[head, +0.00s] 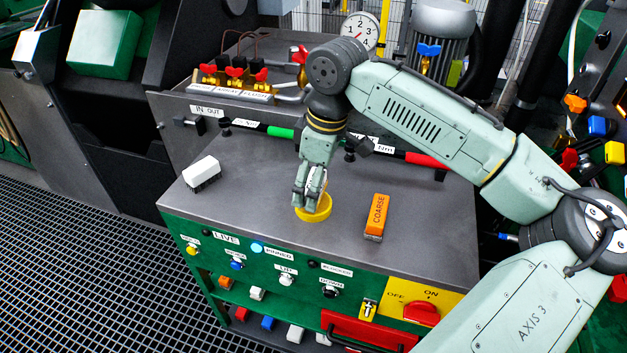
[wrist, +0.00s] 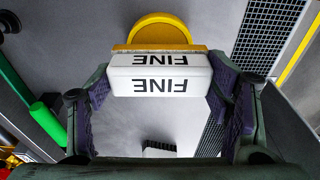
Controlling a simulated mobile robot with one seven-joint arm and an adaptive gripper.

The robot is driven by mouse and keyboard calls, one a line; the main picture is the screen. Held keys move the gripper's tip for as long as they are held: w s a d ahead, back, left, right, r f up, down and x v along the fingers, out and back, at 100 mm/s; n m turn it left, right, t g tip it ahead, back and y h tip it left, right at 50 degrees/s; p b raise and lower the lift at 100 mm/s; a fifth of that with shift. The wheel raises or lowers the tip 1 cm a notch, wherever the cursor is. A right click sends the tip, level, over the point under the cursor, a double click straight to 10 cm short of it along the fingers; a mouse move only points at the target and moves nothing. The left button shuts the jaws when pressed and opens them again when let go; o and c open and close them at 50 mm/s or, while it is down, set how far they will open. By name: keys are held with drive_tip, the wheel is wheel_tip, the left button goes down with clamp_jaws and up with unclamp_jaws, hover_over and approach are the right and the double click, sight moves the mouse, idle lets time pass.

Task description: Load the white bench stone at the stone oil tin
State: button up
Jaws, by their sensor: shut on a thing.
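The white bench stone, lettered FINE, (wrist: 160,75) is between the two fingers of my gripper (wrist: 161,88) in the wrist view. My gripper is shut on it. In the head view my gripper (head: 311,196) points down at the yellow round stone oil tin (head: 315,214), and only a little white of the stone shows between the fingers. The tin (wrist: 158,30) shows just beyond the stone in the wrist view, partly hidden by it. I cannot tell whether stone and tin touch.
An orange stone lettered COARSE (head: 377,215) stands to the right of the tin on the grey bench top (head: 255,205). A white block with a dark underside (head: 202,173) lies at the left. Green-ended (head: 281,132) and red-ended (head: 425,160) bars lie along the back.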

sight(309, 180)
drive_tip(key=shift+r+p, duration=2.35)
drive_tip(key=shift+r, duration=0.4)
drive_tip(key=shift+f, duration=0.1)
